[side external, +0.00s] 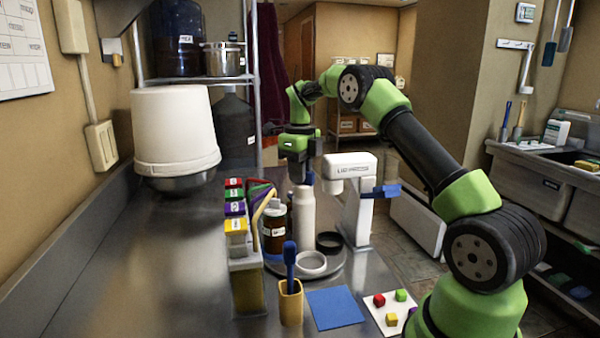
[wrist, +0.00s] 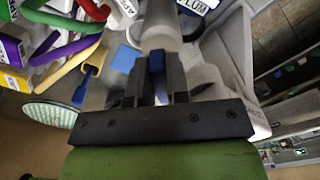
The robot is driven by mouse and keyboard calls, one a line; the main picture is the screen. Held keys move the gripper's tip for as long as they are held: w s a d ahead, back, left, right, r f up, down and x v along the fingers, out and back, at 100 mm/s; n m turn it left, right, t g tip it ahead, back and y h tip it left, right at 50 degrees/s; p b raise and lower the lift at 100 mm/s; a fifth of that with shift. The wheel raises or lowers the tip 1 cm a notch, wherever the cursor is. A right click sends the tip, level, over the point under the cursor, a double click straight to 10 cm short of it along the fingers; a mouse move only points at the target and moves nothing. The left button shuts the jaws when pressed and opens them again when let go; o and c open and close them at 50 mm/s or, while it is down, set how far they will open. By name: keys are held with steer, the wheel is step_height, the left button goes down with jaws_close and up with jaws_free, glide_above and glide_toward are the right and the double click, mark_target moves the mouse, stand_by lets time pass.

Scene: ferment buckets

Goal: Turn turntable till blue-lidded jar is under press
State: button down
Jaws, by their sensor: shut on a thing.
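The turntable (side external: 332,278) is a low grey disc on the steel counter. On it stand a brown jar (side external: 274,240) with a white label, a tall white cylinder (side external: 303,215), a white ring (side external: 311,264) and a black ring (side external: 329,243). The white press (side external: 350,164) stands just right of them, with a blue handle (side external: 386,191). My gripper (wrist: 158,75) points down at the back of the turntable. It is shut on a narrow blue piece (wrist: 157,63); I cannot tell what that belongs to. A blue-lidded jar is not clearly visible. A label reading "PLUM" (wrist: 197,4) shows in the wrist view.
A rack with coloured blocks (side external: 235,225) stands left of the turntable. In front are a yellow cup (side external: 290,303) with a blue-handled tool, a blue mat (side external: 335,307) and a white board (side external: 391,314) with small cubes. A white bucket (side external: 175,130) is at back left.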

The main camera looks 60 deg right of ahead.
steer(key=shift+r, duration=0.1)
steer(key=c, duration=1.1)
jaws_free()
step_height(320, 180, up, 7)
steer(key=shift+r, duration=0.2)
